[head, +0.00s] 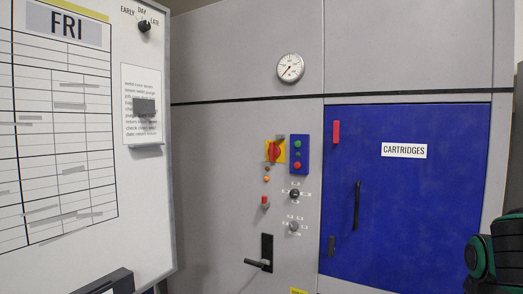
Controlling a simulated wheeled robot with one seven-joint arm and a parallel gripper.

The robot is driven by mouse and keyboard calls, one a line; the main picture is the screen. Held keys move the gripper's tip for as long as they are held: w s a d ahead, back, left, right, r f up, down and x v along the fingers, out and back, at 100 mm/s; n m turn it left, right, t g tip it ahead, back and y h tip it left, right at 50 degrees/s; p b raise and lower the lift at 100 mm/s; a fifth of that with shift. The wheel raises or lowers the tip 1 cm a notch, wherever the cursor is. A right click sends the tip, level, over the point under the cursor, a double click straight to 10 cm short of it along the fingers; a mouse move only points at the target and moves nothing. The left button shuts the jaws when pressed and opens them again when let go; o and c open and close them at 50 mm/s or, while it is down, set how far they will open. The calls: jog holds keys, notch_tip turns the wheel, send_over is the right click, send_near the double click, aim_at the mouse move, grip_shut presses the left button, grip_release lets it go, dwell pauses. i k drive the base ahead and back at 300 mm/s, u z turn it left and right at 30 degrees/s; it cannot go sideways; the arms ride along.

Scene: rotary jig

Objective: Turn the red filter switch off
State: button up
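Any labels by these two are too small to read, so I cannot tell which is the filter switch. A dark and green part of my arm shows at the lower right edge, far from both. My gripper is not in view.
A blue door marked CARTRIDGES (440,205) has a dark vertical handle (356,205). Two knobs (294,194), a black lever handle (262,255) and a gauge (290,68) are also on the cabinet. A white board (85,240) stands at left.

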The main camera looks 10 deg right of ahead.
aim_at(273, 151)
jog(key=u, duration=0.3)
jog(key=i, duration=0.95)
jog(key=u, duration=0.2)
